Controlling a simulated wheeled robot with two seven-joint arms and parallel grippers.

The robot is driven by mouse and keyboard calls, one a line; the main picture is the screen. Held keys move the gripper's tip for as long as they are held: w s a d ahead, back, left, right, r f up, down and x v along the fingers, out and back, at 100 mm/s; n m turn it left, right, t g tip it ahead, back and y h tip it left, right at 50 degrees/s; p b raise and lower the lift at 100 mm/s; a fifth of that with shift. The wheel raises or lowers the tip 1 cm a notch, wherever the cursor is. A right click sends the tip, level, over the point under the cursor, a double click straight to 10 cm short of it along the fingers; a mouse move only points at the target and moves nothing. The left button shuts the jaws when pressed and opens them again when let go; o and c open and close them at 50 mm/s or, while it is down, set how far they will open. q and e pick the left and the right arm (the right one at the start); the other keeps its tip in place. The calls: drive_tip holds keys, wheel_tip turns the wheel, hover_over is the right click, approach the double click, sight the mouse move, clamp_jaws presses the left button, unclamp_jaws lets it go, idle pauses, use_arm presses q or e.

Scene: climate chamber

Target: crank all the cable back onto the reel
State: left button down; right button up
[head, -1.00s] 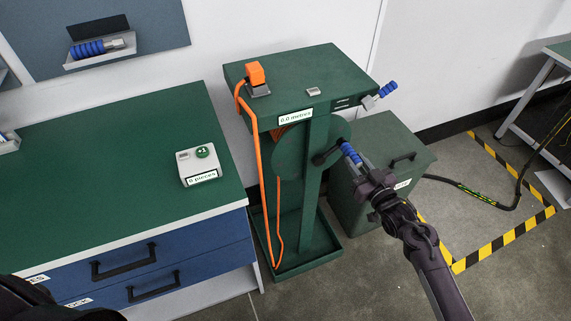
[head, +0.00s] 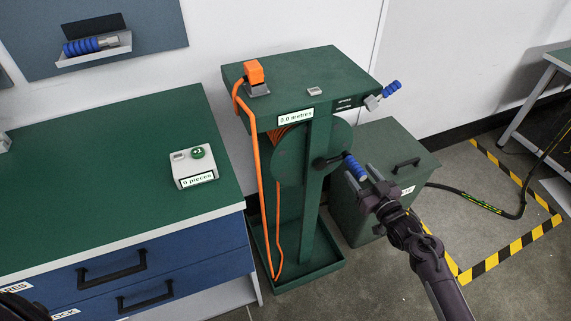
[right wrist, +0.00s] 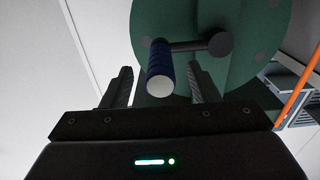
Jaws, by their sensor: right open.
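The green reel disc (head: 300,150) sits under the top of a green stand. Some orange cable (head: 259,180) shows wound behind it; the rest hangs in a long loop from the orange plug (head: 254,72) to the stand's base tray. The black crank arm (head: 331,161) carries a blue handle (head: 355,167), which also shows in the right wrist view (right wrist: 160,64). My right gripper (head: 362,172) is open, its fingers on either side of the handle, with gaps visible in the right wrist view (right wrist: 162,86). My left gripper is not in view.
The stand's label (head: 295,117) reads "0.0 metres". A blue-handled lever (head: 385,94) sticks out from the stand's right edge. A green bin (head: 382,160) stands close behind my right gripper. A green-topped bench (head: 100,170) with blue drawers is at left.

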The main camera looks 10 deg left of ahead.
drive_tip(key=shift+s+d+p, duration=0.2)
drive_tip(key=shift+s+p, duration=0.05)
drive_tip(key=shift+p, duration=0.1)
drive_tip(key=p+v, duration=0.5)
drive_tip(key=v, duration=0.4)
drive_tip(key=shift+s, duration=0.15)
drive_tip(key=shift+d, duration=0.1)
